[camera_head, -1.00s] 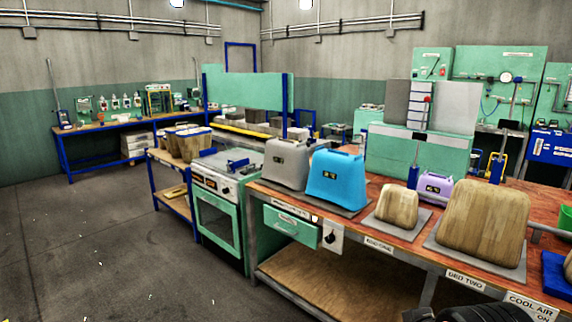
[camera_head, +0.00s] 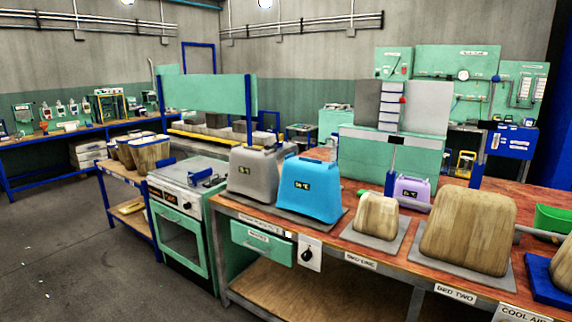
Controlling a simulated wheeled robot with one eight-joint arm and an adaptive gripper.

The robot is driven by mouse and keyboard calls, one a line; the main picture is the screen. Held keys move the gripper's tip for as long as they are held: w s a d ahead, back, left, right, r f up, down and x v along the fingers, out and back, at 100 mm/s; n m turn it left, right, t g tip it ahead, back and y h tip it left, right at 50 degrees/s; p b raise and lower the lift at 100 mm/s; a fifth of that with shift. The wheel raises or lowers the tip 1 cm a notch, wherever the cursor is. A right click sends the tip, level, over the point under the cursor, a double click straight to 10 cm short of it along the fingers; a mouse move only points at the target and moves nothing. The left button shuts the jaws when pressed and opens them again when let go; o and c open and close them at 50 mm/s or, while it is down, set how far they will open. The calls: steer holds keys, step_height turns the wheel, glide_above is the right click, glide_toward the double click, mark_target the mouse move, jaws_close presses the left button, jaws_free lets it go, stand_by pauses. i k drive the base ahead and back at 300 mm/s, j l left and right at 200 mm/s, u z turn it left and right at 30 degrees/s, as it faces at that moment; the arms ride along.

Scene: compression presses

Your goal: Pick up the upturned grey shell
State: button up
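The grey shell (camera_head: 255,172) stands on the left end of the wooden-topped bench, wide end down and narrow end up, with a small dark label on its front. A blue shell (camera_head: 310,188) stands close to its right and slightly nearer, with a similar label. Both stand on a flat grey plate (camera_head: 335,222). My gripper is not in view, so its state and what it may hold are hidden.
Two wooden blocks, one small (camera_head: 376,213) and one large (camera_head: 466,230), stand on grey plates to the right. A purple shell (camera_head: 411,190) stands behind them. A green oven (camera_head: 180,240) adjoins the bench's left end. The floor (camera_head: 70,260) at left is clear.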

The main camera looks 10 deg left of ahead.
mark_target(253, 172)
steer(key=i+j+z, duration=0.1)
steer(key=i+j, duration=0.2)
steer(key=i+j+z, duration=0.25)
steer(key=i+j, duration=0.3)
steer(key=j, duration=0.2)
steer(key=i+j+z, duration=0.1)
steer(key=i+j, duration=0.15)
steer(key=j, duration=0.15)
steer(key=i+j+z, duration=0.15)
steer(key=j, duration=0.25)
steer(key=i, duration=0.05)
